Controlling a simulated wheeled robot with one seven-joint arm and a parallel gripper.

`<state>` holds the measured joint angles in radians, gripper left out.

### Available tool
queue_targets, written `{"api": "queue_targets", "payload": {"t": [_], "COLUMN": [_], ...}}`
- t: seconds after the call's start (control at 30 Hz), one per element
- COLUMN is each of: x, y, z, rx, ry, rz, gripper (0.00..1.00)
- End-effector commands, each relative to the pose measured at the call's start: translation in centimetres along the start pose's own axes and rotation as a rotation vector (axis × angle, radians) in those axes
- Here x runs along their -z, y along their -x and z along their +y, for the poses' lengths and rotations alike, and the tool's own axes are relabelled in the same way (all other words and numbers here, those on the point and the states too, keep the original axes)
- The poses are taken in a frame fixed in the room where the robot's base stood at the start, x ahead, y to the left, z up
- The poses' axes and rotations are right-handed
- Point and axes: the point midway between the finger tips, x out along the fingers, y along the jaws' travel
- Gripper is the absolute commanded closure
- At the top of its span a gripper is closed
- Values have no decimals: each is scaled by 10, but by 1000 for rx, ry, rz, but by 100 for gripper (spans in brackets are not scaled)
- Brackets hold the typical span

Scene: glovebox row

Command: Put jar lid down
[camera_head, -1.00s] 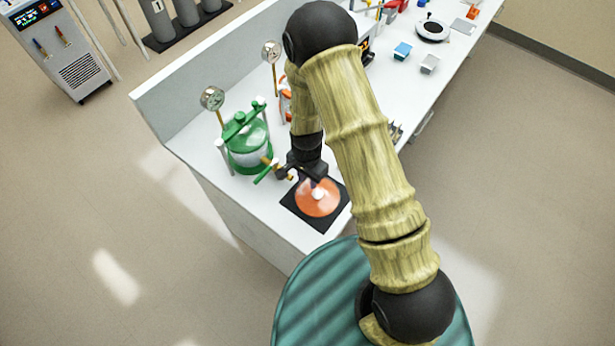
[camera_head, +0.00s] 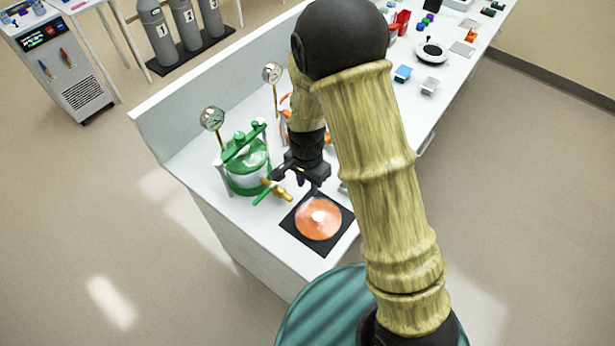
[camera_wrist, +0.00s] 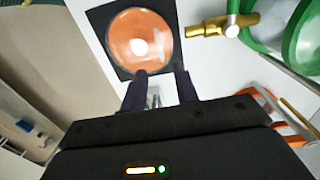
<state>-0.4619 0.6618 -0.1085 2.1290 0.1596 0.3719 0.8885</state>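The jar lid (camera_head: 318,219) is an orange disc with a white knob in its middle. It lies on a black square mat (camera_head: 290,225) near the front end of the white bench. The lid (camera_wrist: 152,62) also shows whole on the mat (camera_wrist: 98,18) in the wrist view. My gripper (camera_head: 316,188) is above the bench just behind the mat, apart from the lid. In the wrist view its two dark fingers (camera_wrist: 160,78) stand apart with nothing between them.
A green-lidded jar (camera_head: 245,165) with a brass valve (camera_head: 282,190) stands close left of my gripper. A gauge (camera_head: 213,118) rises behind it. An orange-clamped jar (camera_head: 287,105) is partly hidden by my arm. Bare bench lies around the mat.

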Motion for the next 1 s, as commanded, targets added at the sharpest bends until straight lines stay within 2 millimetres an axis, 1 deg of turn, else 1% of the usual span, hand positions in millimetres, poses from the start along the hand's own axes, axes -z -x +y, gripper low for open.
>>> {"api": "queue_targets", "payload": {"t": [0.13, 0.3, 1.0], "x": [0, 0, 0], "y": [20, 33, 35], "z": [-1, 0, 0], "rx": [4, 1, 0], "ry": [1, 0, 0], "rz": [3, 1, 0], "gripper": [70, 70, 70]}}
